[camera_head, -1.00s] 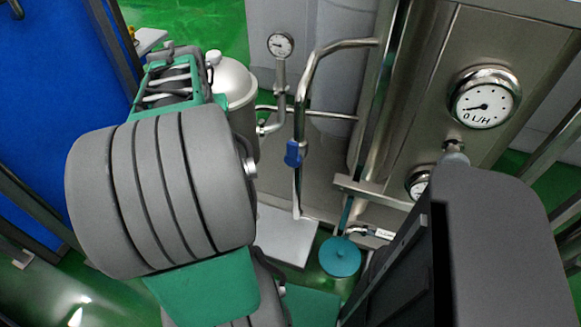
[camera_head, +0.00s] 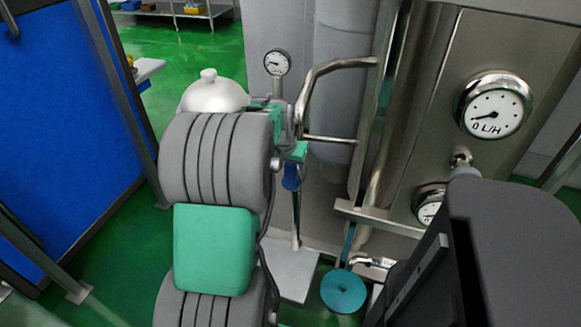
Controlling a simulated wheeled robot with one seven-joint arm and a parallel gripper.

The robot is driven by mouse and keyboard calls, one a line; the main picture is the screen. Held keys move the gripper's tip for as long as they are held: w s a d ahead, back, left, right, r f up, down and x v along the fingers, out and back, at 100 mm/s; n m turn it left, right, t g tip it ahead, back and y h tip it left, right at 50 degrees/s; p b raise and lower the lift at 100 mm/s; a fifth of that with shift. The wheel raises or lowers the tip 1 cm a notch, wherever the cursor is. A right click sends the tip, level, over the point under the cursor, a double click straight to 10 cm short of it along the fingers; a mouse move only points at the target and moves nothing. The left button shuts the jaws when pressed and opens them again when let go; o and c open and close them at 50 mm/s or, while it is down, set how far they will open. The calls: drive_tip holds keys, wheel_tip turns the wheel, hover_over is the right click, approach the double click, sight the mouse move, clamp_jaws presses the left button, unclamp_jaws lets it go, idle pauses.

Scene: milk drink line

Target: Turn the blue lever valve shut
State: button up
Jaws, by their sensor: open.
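The blue lever (camera_head: 291,177) sits on a vertical steel pipe. Only its lower part shows, hanging down along the pipe. My gripper (camera_head: 296,140) is at the pipe just above this visible part, with green and grey parts close around the valve area. It is open. My arm's thick grey joints cover much of the gripper, and the fingertips are hard to make out. I cannot tell whether a finger touches the lever.
A pressure gauge (camera_head: 277,63) stands just above my gripper, and a bent steel pipe (camera_head: 335,66) runs to its right. A steel panel with a flow dial (camera_head: 494,107) fills the right side. A teal disc (camera_head: 343,291) is low in front.

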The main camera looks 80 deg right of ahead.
drive_tip(key=shift+c, duration=0.2)
clamp_jaws()
idle(0.3)
idle(0.8)
